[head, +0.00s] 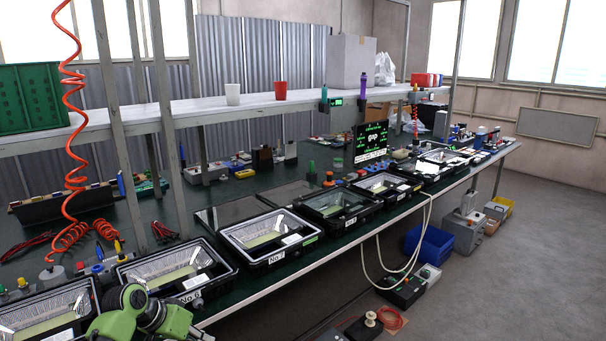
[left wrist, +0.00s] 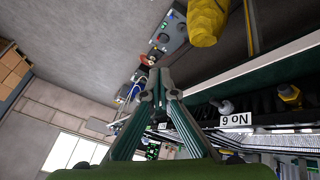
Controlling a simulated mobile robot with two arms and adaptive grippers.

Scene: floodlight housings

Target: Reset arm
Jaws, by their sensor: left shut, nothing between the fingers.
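My left gripper (left wrist: 160,85) shows in the left wrist view with its fingers together and nothing between them. It hangs in free space beside the bench edge. The floodlight housing marked No 6 shows its label (left wrist: 237,120) to the right of the fingers, apart from them. In the head view my green left arm comes in at the bottom left, in front of the housing No 6 (head: 211,274); the fingers cannot be made out there. My right gripper is in neither view.
More open black housings line the bench front, including No 7 (head: 310,236) and one at the far left (head: 88,290). A coiled red hose (head: 70,130) hangs at left. A screen (head: 371,143) stands farther back. A blue crate (head: 430,243) sits under the bench; the floor at right is clear.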

